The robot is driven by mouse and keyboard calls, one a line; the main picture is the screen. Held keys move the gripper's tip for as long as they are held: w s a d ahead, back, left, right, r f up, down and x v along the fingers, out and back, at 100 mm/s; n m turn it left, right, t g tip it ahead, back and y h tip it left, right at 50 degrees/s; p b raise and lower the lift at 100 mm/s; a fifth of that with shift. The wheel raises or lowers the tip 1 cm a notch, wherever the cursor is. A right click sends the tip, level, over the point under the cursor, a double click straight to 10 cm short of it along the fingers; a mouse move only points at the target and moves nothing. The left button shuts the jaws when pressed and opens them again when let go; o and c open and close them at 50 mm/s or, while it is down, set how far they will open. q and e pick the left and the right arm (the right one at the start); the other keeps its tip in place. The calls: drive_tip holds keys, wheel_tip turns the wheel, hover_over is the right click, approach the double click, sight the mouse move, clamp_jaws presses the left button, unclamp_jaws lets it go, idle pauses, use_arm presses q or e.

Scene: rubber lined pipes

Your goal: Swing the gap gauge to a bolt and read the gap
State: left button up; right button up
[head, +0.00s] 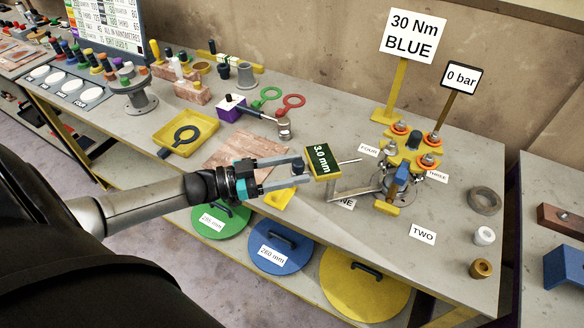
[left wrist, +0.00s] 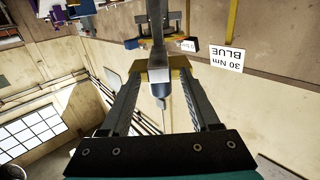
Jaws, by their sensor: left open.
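The gap gauge (head: 321,159) is a dark block with yellow edges that reads 3.0 mm, on a grey swing arm (head: 350,193) that runs to the flange assembly. A thin probe sticks out to its right. My left gripper (head: 307,170) is open, its fingertips at the gauge's left side. In the left wrist view the gauge (left wrist: 160,72) sits between or just beyond the fingertips; contact cannot be told. The flange (head: 397,178) carries several bolts with orange rings, such as one near FOUR (head: 400,128) and one near THREE (head: 428,160). My right gripper is not in view.
Signs read 30 Nm BLUE (head: 414,34) and 0 bar (head: 461,77). A TWO label (head: 422,234), a grey ring (head: 484,201) and two small bushings lie at the right. Coloured discs stand below the bench.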

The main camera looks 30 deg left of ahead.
use_arm(q)
drive_tip(key=shift+c, duration=0.4)
clamp_jaws()
idle(0.9)
